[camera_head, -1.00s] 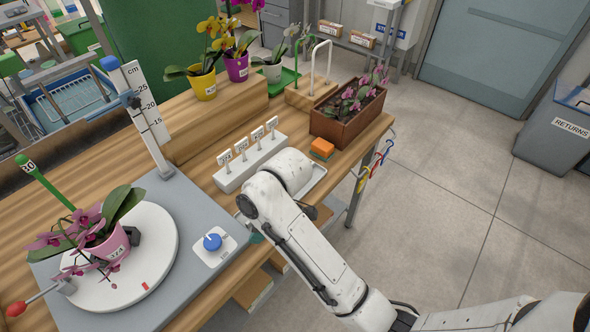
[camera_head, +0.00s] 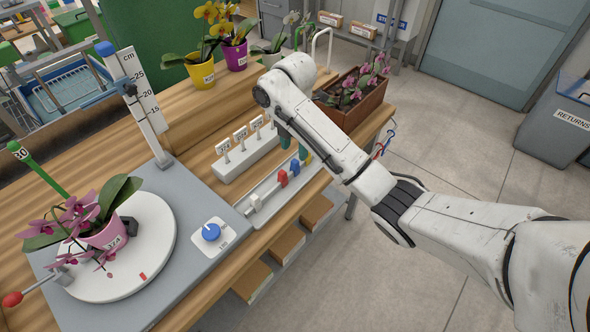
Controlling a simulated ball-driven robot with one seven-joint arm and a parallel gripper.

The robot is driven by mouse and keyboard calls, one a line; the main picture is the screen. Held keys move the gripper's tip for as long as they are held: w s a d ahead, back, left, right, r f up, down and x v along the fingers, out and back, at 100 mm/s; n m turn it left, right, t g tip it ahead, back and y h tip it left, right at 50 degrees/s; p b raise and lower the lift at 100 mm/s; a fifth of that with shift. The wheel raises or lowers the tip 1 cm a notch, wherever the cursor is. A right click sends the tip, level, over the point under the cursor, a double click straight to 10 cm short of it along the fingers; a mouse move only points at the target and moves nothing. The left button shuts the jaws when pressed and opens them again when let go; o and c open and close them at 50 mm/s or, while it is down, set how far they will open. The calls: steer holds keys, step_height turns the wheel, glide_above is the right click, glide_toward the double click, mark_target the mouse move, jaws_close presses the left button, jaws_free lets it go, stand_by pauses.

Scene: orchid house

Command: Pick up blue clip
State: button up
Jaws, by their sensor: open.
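The blue clip (camera_head: 294,167) stands in a pale tray (camera_head: 268,208) near the front edge of the wooden bench. A red clip (camera_head: 282,179) is just to its left, and part of a yellow one (camera_head: 308,159) shows to its right. A white clip (camera_head: 255,202) is at the tray's left end. My gripper (camera_head: 294,146) points down by the blue clip, beneath my arm. The arm hides part of the gripper and the tray's right end. I cannot tell the exact height of the fingertips above the clip.
A white label rack (camera_head: 246,155) stands close behind the tray. A brown planter (camera_head: 352,110) of orchids is behind my arm. At left, a potted orchid (camera_head: 104,233) sits on a white turntable beside a blue knob (camera_head: 211,232) and an upright scale (camera_head: 142,98).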

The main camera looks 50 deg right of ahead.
mark_target(295, 161)
step_height(295, 161, down, 8)
steer(key=shift+a+p, duration=0.1)
steer(key=shift+p, duration=0.2)
jaws_close()
stand_by(0.5)
